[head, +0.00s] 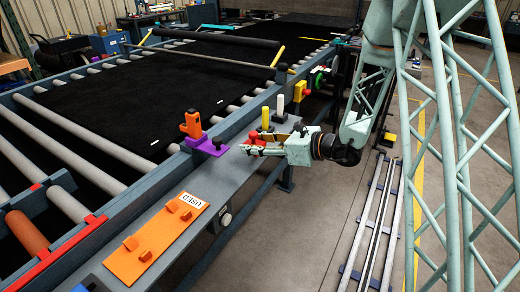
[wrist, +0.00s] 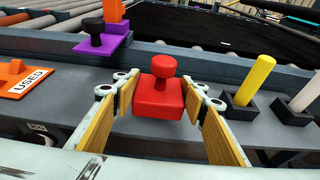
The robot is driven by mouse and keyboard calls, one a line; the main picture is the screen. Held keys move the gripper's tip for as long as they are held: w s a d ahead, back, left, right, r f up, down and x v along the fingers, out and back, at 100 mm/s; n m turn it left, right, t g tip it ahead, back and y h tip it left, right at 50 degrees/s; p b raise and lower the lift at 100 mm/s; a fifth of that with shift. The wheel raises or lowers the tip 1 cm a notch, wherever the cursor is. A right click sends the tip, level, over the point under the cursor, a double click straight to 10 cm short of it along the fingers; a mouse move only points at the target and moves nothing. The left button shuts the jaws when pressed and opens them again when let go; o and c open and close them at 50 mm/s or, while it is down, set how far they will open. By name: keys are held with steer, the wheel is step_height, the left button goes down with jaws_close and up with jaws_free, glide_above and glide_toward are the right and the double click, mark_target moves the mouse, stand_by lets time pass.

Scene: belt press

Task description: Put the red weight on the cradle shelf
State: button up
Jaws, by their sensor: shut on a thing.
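The red weight (wrist: 160,97), a square block with a round knob on top, is upright between the fingertips in the wrist view. My gripper (wrist: 160,90) is shut on it, one yellow-padded finger on each side. In the head view my gripper (head: 264,145) reaches from the right over the grey ledge, with the red weight (head: 252,138) partly hidden at its fingers. I cannot tell whether the weight touches the ledge. A purple bracket (head: 204,148) on the ledge to the left bears a black-knobbed piece and an orange block. I cannot tell whether it is the cradle shelf.
An orange plate marked USED (head: 155,240) lies on the ledge (head: 225,185) at the near left. Yellow (wrist: 255,80) and white (wrist: 308,92) pegs in black holders stand right of my gripper in the wrist view. The belt rollers lie behind the ledge.

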steer(key=shift+w+a+f, duration=0.1)
steer(key=shift+w+a, duration=0.45)
steer(key=shift+w, duration=0.3)
steer(key=shift+w+a, duration=0.6)
steer(key=shift+w, duration=0.2)
steer(key=shift+w+a+f, duration=0.1)
steer(key=shift+w+a, duration=0.45)
steer(key=shift+w, duration=0.3)
steer(key=shift+b, duration=0.3)
steer(key=shift+f+b, duration=0.45)
steer(key=shift+f, duration=1.25)
steer(key=shift+f, duration=0.15)
steer(key=o, duration=1.5)
steer(key=shift+s, duration=0.1)
steer(key=shift+s+d+r, duration=0.15)
steer(key=shift+d+r, duration=0.05)
steer(key=shift+d, duration=0.2)
steer(key=p+v, duration=0.1)
steer(key=v, duration=1)
steer(key=shift+p, duration=0.3)
steer(key=shift+s, duration=0.1)
